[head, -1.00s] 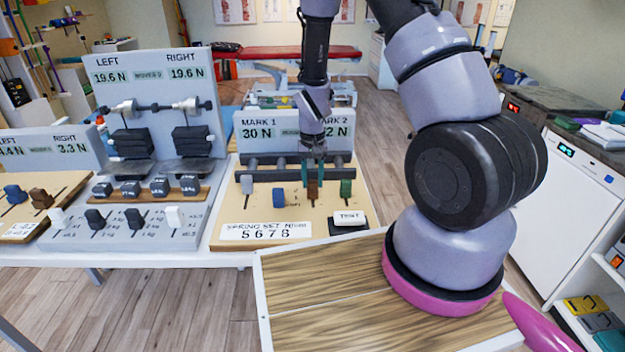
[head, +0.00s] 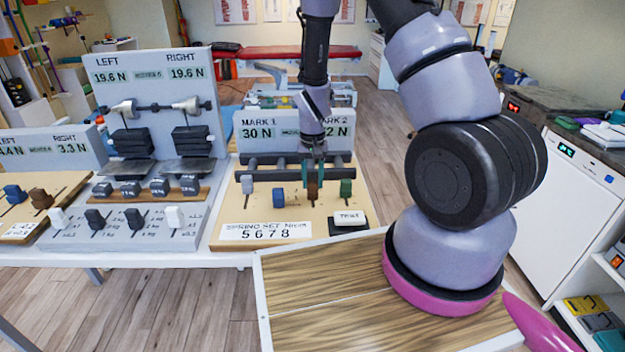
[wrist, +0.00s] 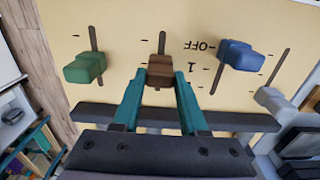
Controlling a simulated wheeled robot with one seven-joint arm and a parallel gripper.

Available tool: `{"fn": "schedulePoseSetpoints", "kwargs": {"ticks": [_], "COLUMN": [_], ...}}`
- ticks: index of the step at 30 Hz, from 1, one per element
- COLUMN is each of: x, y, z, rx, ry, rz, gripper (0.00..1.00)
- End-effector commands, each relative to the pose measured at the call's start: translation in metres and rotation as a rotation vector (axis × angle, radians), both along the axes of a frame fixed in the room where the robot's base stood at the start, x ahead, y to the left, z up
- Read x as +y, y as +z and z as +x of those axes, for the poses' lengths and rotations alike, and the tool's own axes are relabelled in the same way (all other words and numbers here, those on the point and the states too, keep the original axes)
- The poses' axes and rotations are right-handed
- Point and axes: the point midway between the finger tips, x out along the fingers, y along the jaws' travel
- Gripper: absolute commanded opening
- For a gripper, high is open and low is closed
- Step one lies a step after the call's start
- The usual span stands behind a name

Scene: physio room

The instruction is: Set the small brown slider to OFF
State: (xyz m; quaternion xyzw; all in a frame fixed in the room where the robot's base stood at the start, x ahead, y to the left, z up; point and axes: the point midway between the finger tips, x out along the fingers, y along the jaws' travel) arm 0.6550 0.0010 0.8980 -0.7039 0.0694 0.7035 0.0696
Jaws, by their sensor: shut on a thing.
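The small brown slider (head: 313,191) stands in its slot on the tan spring board (head: 230,215), between a blue slider (head: 279,197) and a green slider (head: 346,188). My gripper (wrist: 163,78) reaches down from behind the board. Its two teal fingers are shut on the brown slider, one on each side, as the wrist view of the slider (wrist: 160,65) shows. There the slider sits about level with a printed "1", and bare slot runs past it to the level of the upside-down "OFF" print. The fingers hide part of the slot's other end.
Dark rails (head: 262,175) cross the board behind the sliders. A grey slider (head: 247,184) stands at the left, and a white-topped button (head: 348,217) at the front right. A weight rig (head: 160,100) and another board with blue and brown sliders (head: 62,183) stand left.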

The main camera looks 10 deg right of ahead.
Motion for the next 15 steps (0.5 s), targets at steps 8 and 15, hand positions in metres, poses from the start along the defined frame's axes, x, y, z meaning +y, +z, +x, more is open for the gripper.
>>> {"fn": "schedulePoseSetpoints", "kwargs": {"ticks": [8, 15], "x": [0.007, 0.008], "y": [0.0, 0.0], "z": [-0.035, -0.038], "rx": [0.002, 0.006], "ry": [0.0, 0.0], "rz": [0.0, 0.0], "gripper": [0.0, 0.0]}}
